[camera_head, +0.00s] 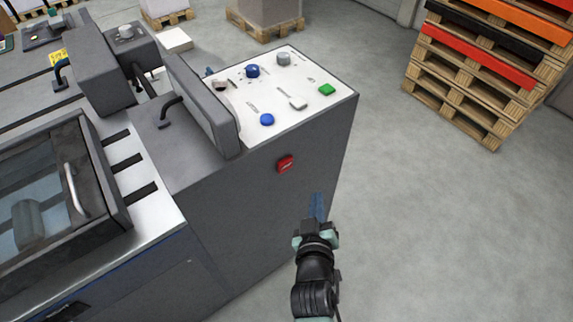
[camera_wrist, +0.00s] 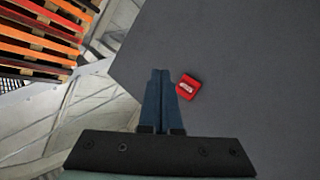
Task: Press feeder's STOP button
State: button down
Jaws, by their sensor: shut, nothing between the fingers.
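A red button (camera_head: 285,163) sits on the grey side face of the machine (camera_head: 262,205), below the white control panel. It also shows in the wrist view as a red square button (camera_wrist: 187,87) with a small pale marking that I cannot read. My gripper (camera_head: 317,200) is shut and empty, in front of the side face, lower and to the right of the red button. In the wrist view my blue fingertips (camera_wrist: 161,73) are together, just left of the red button in the picture. I cannot tell how far they are from the face.
Stacked pallets (camera_head: 455,95) are at right. The floor between is clear.

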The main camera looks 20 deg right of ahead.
jog(key=b, duration=0.5)
send_near(291, 164)
jog(key=w+d+f, duration=0.2)
jog(key=w+d, duration=0.1)
jog(key=shift+w, duration=0.6)
dwell(1.1)
jog(key=shift+w+a+b, duration=0.15)
jog(key=shift+w+b, duration=0.2)
jog(key=shift+w+a, duration=0.15)
jog(key=shift+w, duration=0.25)
dwell(0.6)
jog(key=shift+s+r, duration=0.1)
jog(key=shift+s+d+p, duration=0.3)
jog(key=shift+s, duration=0.45)
